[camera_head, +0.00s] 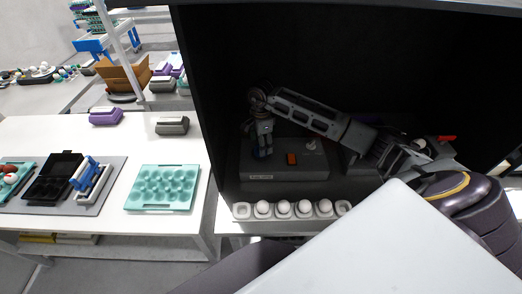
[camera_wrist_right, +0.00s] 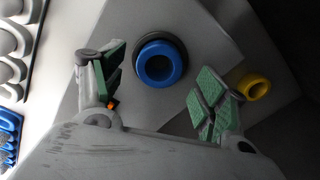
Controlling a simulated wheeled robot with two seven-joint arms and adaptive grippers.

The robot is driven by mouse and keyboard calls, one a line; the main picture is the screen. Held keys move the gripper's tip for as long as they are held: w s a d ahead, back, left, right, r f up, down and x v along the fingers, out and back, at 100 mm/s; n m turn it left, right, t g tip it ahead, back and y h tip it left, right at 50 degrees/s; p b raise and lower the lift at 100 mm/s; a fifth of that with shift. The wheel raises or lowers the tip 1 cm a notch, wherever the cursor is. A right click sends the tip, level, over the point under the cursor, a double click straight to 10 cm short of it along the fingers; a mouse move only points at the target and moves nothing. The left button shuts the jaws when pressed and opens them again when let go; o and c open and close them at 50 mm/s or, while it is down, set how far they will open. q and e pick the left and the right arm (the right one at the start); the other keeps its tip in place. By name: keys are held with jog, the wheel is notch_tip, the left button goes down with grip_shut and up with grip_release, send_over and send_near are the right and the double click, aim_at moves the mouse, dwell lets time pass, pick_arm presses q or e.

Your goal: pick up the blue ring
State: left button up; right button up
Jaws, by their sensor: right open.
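In the right wrist view the blue ring (camera_wrist_right: 160,64) lies on a grey surface, beyond my right gripper (camera_wrist_right: 155,92) and between its two green-padded fingers. A dark round rim shows around its upper side. The fingers are spread, with nothing between the pads. In the head view my right arm reaches into the dark cabinet and my right gripper (camera_head: 262,138) hangs above the grey box (camera_head: 285,165). My left gripper is not in view.
A yellow ring (camera_wrist_right: 254,86) lies to the right of the blue one. A white egg tray (camera_head: 242,211) with several white eggs stands in front of the box. Left on the white table are a teal tray (camera_head: 163,205) and a black open box (camera_head: 53,180).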

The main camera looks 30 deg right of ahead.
jog(key=shift+f, duration=1.25)
jog(key=c, duration=1.1)
